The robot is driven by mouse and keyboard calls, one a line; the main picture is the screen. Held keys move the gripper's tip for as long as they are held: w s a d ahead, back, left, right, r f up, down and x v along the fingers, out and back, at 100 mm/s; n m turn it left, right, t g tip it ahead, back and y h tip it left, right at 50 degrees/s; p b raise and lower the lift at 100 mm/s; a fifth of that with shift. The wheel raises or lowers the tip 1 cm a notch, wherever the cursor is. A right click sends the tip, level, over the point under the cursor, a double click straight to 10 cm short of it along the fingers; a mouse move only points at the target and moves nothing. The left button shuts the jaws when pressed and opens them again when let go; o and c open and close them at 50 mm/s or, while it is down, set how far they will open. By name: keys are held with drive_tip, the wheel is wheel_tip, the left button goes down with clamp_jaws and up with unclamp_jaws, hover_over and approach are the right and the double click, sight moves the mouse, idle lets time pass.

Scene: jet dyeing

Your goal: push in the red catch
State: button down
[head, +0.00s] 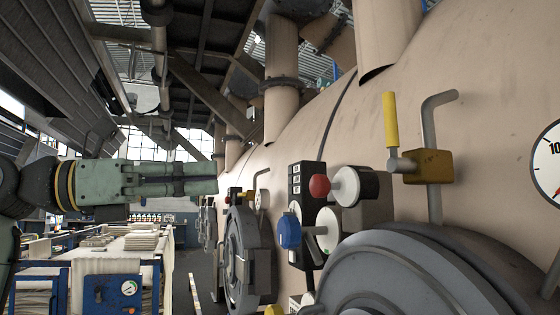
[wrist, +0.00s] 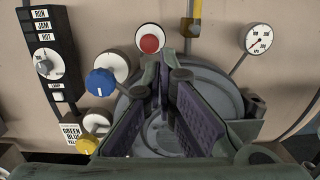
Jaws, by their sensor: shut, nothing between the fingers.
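The red catch (head: 319,186) is a round red knob on a white collar, at the side of the pale vessel wall in the head view. In the wrist view the red catch (wrist: 149,43) shows as a red disc in a white ring, near the top middle. My gripper (head: 213,177) is shut and empty, reaching in from the left at about the catch's height. A clear gap shows between its tips and the catch in the head view. In the wrist view its fingertips (wrist: 165,76) appear just below and slightly right of the catch.
A blue knob (head: 289,232) sits below the catch, beside a black label panel (head: 296,190). A yellow-handled valve (head: 391,120) and pipe stand to the right. A large round hatch (head: 405,275) bulges below. A table with stacked cloth (head: 140,242) is at left.

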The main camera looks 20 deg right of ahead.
drive_tip(key=w+d+y, duration=0.1)
drive_tip(key=p, duration=0.3)
approach(313, 186)
drive_tip(key=shift+t, duration=0.3)
drive_tip(key=d, duration=0.5)
drive_tip(key=shift+s+d+r, duration=0.15)
drive_tip(key=shift+d+r, duration=0.05)
drive_tip(key=shift+d+f+p, duration=0.1)
drive_tip(key=shift+d+p, duration=0.3)
drive_tip(key=shift+d, duration=0.4)
